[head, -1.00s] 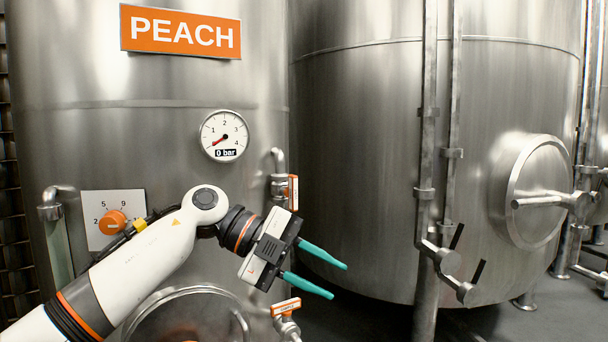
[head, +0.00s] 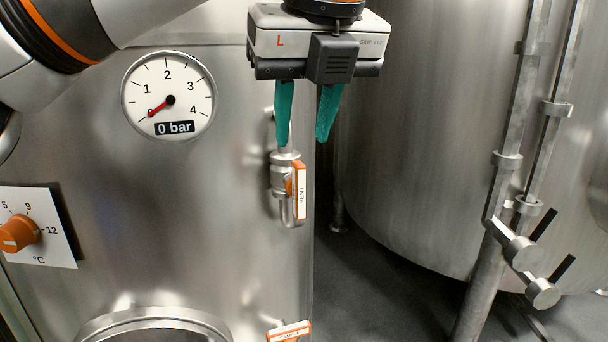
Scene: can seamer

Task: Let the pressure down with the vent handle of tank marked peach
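The tank (head: 220,220) fills the left and middle of the view; its PEACH sign, seen earlier, is out of frame. The vent handle (head: 300,190), white and orange and marked VENT, stands upright along the valve (head: 283,178) at the tank's right edge. The round pressure gauge (head: 168,95) has its red needle at 0 and shows 0 bar. My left gripper (head: 303,143) points down just above the vent handle. Its two teal fingers are apart, with nothing between them, and appear clear of the handle. My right gripper is not in view.
A second white and orange handle (head: 289,331) lies level below, at the bottom edge. An orange temperature knob (head: 18,233) is at the left. A round hatch (head: 150,325) bulges below. Pipes (head: 520,120) with black-levered valves stand at the right, before another tank (head: 410,130).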

